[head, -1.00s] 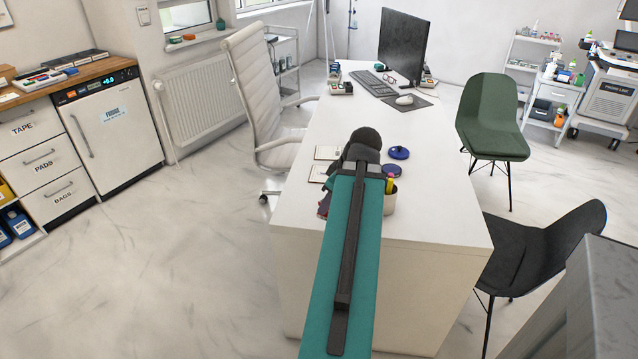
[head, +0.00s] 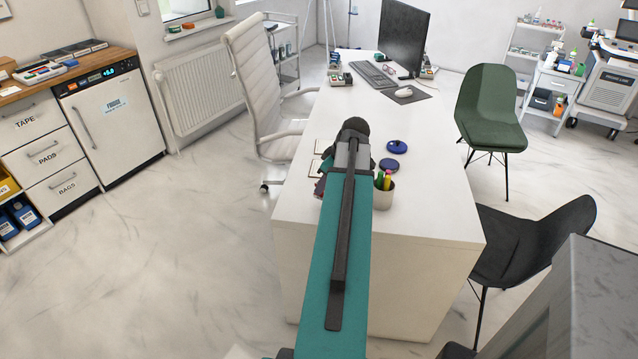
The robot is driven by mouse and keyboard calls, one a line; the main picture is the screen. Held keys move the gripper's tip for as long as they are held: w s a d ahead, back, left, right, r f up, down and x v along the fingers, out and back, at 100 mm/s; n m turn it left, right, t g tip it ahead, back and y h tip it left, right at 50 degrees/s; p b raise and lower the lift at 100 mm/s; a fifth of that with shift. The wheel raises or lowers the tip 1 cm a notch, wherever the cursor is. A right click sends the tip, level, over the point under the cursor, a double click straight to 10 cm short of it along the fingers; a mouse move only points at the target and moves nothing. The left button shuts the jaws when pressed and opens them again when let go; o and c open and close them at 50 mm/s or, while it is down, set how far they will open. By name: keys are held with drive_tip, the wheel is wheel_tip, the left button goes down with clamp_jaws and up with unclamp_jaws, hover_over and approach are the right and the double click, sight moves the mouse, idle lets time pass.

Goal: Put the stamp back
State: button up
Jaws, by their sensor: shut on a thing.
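My gripper (head: 324,172) is at the far end of my teal arm, over the near half of the white desk (head: 440,200). My arm and wrist hide most of it, including the fingertips. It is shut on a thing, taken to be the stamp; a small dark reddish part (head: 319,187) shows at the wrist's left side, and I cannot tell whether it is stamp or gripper. Two round dark blue things (head: 397,146) lie on the desk just right of my wrist. A small holder with dark and coloured items (head: 340,78) stands at the desk's far left.
A pen cup (head: 384,195) stands close to my arm's right side. Pale paper cards (head: 315,168) lie left of it. Monitor (head: 404,38), keyboard (head: 371,74) and mouse (head: 404,92) fill the far end. The desk's right middle is clear. A white chair (head: 255,90) stands left.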

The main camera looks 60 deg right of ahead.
drive_tip(key=w+d, duration=0.2)
drive_tip(key=d, duration=0.1)
drive_tip(key=w+d+p, duration=0.1)
drive_tip(key=shift+w+d+f, duration=0.15)
drive_tip(key=shift+w+f, duration=0.1)
drive_tip(key=shift+f, duration=0.1)
drive_tip(key=shift+f+p, duration=0.65)
drive_tip(key=shift+f, duration=1)
drive_tip(key=shift+f, duration=0.15)
drive_tip(key=o, duration=0.9)
drive_tip(key=shift+c, duration=0.2)
drive_tip(key=b+v, duration=0.2)
drive_tip(key=v, duration=1)
